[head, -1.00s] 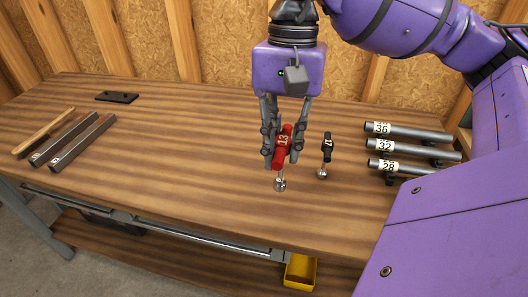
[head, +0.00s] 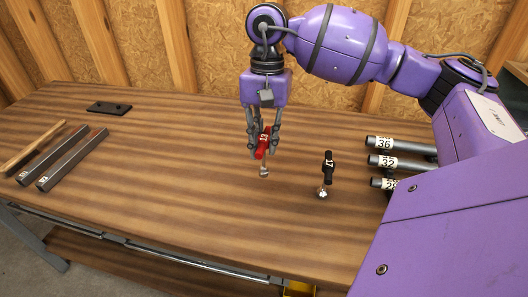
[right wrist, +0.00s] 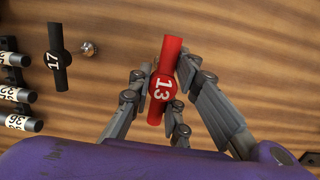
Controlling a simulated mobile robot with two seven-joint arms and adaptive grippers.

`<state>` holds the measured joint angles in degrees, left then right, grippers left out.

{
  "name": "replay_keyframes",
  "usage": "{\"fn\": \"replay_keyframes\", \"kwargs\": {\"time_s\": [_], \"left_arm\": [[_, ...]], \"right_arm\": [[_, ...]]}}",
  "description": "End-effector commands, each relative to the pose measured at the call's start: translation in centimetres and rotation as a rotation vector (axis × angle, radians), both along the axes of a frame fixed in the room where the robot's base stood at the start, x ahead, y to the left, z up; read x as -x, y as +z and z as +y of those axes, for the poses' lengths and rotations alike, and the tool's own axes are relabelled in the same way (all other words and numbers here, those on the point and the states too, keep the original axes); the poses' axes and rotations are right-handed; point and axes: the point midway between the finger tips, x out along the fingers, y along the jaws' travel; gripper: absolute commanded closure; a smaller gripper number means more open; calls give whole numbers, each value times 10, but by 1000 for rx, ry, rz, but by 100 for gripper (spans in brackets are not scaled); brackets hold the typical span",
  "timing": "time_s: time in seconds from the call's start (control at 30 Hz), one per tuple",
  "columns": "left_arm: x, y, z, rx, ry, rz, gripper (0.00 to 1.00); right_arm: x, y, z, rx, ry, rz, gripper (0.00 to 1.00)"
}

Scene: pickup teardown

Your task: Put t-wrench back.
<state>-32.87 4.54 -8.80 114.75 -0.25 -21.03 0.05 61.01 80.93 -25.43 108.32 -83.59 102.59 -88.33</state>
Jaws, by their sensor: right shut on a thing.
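My right gripper (head: 263,145) is shut on the red handle of a T-wrench marked 13 (head: 263,143). Its metal shaft points down toward the tabletop; I cannot tell whether the tip touches. The red handle also shows between the fingers in the right wrist view (right wrist: 166,85). A black T-wrench marked 17 (head: 328,167) stands on the table to the right of the gripper, apart from it. It also shows at the left of the right wrist view (right wrist: 60,57). My left gripper is not in view.
Grey tubes labelled 36 (head: 400,144), 32 and 28 lie at the right, partly behind my arm. Two grey bars (head: 72,160) and a wooden stick (head: 30,147) lie at the left. A black plate (head: 109,108) lies at the back left. The table's middle (head: 170,175) is clear.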

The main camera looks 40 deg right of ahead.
Motion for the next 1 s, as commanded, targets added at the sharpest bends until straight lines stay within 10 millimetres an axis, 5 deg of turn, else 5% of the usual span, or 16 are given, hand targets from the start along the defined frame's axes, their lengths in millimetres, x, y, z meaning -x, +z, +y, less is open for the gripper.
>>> {"fn": "replay_keyframes", "kwargs": {"time_s": [0.53,0.93,0.97,1.0], "left_arm": [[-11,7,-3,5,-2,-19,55],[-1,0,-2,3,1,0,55],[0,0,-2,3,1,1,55],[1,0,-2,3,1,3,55]], "right_arm": [[-19,-52,-9,-1,1,-2,100],[-19,-60,-9,1,1,-1,100],[-19,-60,-9,1,1,-1,82],[-19,-59,-9,0,1,-1,76]]}}
